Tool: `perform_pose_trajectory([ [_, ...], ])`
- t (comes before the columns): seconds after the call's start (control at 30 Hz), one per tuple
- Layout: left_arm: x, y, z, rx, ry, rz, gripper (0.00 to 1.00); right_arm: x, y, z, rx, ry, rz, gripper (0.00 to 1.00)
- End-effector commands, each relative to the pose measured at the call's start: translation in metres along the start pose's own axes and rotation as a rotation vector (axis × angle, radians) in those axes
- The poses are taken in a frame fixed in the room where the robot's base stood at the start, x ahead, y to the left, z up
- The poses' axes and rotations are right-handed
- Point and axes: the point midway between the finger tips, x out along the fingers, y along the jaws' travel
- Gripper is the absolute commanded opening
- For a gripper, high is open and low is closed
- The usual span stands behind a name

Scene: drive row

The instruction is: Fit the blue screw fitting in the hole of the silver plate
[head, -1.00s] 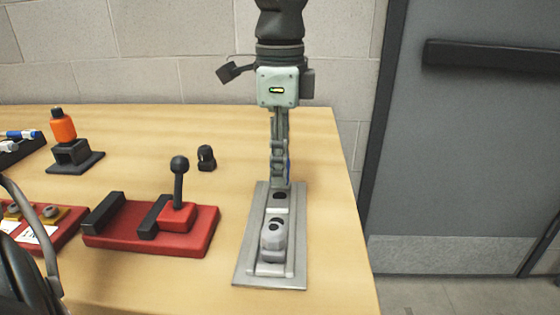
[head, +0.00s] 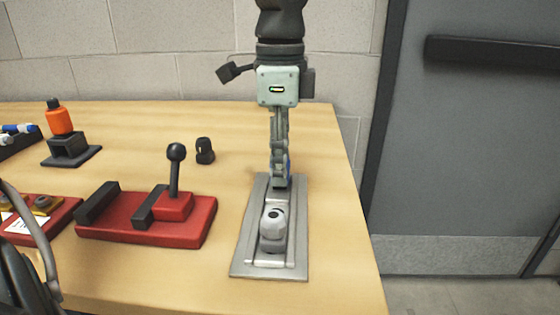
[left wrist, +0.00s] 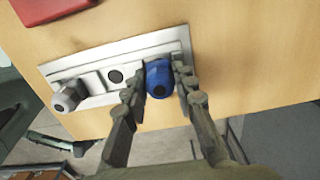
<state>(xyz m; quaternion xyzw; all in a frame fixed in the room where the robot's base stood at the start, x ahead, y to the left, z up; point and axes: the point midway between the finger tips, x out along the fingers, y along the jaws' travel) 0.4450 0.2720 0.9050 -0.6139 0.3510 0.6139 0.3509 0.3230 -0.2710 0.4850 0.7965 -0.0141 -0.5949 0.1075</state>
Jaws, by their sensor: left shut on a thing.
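The silver plate (head: 244,262) lies flat on the wooden table, running away from me. A grey screw fitting (head: 272,228) stands upright on its near part; it also shows in the left wrist view (left wrist: 69,98). My left gripper (head: 281,182) points down over the far part of the plate and is shut on the blue screw fitting (left wrist: 159,78). Only a sliver of blue shows in the head view. I cannot tell whether the blue fitting touches the plate.
A red base with a black lever (head: 175,165) stands left of the plate. A small black piece (head: 204,151) lies behind it. An orange part on a black stand (head: 59,118) is farther left. The table's right edge is close to the plate; a grey door (head: 470,150) stands beyond.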

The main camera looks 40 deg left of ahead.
Motion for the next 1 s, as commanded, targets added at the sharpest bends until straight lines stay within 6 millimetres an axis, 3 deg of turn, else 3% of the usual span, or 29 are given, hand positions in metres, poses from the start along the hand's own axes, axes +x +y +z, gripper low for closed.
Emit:
perform_pose_trajectory([
  [1.0, 0.0077, -0.0001, -0.0001, 0.000, 0.001, 0.000, 0.00, 0.0092, -0.0017, 0.0023, 0.000, 0.001, 0.000, 0.84],
])
